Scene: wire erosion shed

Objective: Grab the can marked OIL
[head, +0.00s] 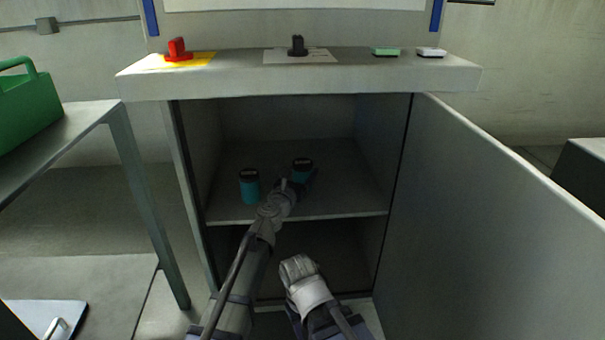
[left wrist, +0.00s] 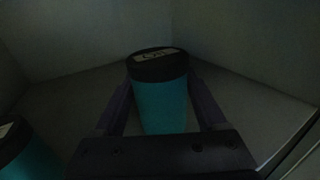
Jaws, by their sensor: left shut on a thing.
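Two teal cans with black lids stand on the cabinet's shelf (head: 225,212). In the left wrist view the can marked OIL (left wrist: 160,100) is upright between my fingers; the pale label on its lid appears to read OIL. It is the right-hand can (head: 301,166) in the head view, partly hidden by my gripper. My left gripper (head: 298,184) is shut on it. The other can (head: 249,187) stands to its left, and its edge shows in the left wrist view (left wrist: 28,155); its label is unreadable. The end of my right arm is low in front of the cabinet; its fingers are unclear.
The cabinet's door (head: 500,230) stands open at the right. Side walls enclose the shelf. The top (head: 350,77) carries a red switch (head: 178,50), a black switch (head: 297,45) and small blocks. A table (head: 75,130) with a green container (head: 25,105) is at the left.

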